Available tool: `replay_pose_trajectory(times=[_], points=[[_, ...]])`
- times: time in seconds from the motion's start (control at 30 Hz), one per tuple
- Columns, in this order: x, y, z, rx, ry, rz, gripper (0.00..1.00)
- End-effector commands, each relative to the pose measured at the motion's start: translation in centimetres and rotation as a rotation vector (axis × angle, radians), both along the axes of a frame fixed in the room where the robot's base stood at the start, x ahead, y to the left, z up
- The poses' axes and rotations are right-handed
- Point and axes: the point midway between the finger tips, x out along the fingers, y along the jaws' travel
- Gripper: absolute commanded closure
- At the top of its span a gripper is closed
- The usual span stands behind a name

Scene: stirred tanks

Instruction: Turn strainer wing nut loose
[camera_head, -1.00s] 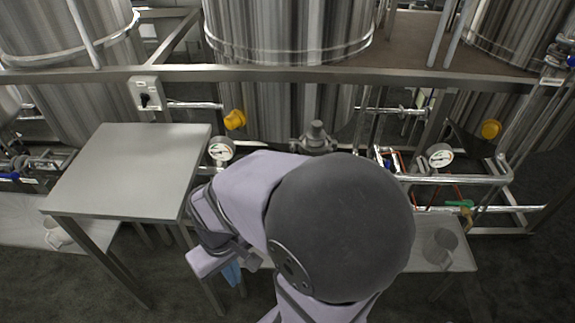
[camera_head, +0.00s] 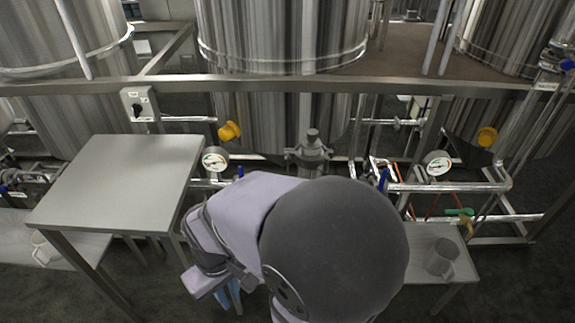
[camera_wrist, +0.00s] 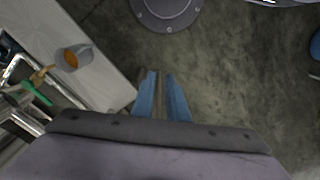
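A grey metal fitting (camera_head: 308,152) sits on the pipework in front of the middle tank in the head view. It has a round cap on top and may be the strainer, but I cannot make out a wing nut on it. My arm hides the area below the fitting. My gripper shows in the wrist view as two blue fingers (camera_wrist: 162,75) with a narrow gap and nothing between them. In the head view the finger ends are partly visible below my arm, well below and left of the fitting. The gripper points at bare floor.
A grey table (camera_head: 120,185) stands at left. A low bench at right holds a mug (camera_head: 441,257), also visible in the wrist view (camera_wrist: 75,58). Gauges (camera_head: 215,160) (camera_head: 437,163), yellow knobs (camera_head: 229,131) (camera_head: 487,136) and a green-handled valve (camera_head: 460,211) flank the pipes. A rail (camera_head: 300,84) crosses above.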

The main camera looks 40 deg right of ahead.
Motion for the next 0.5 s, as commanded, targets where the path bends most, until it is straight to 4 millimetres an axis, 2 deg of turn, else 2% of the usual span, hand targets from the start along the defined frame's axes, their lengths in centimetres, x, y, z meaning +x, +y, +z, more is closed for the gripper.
replay_pose_trajectory(times=[0.17,0.5], points=[[0.0,-1.0,-2.5,0.000,-0.001,-0.045,0.87],[-0.1,-5.8,-10.8,-0.006,-0.044,-0.258,0.87]])
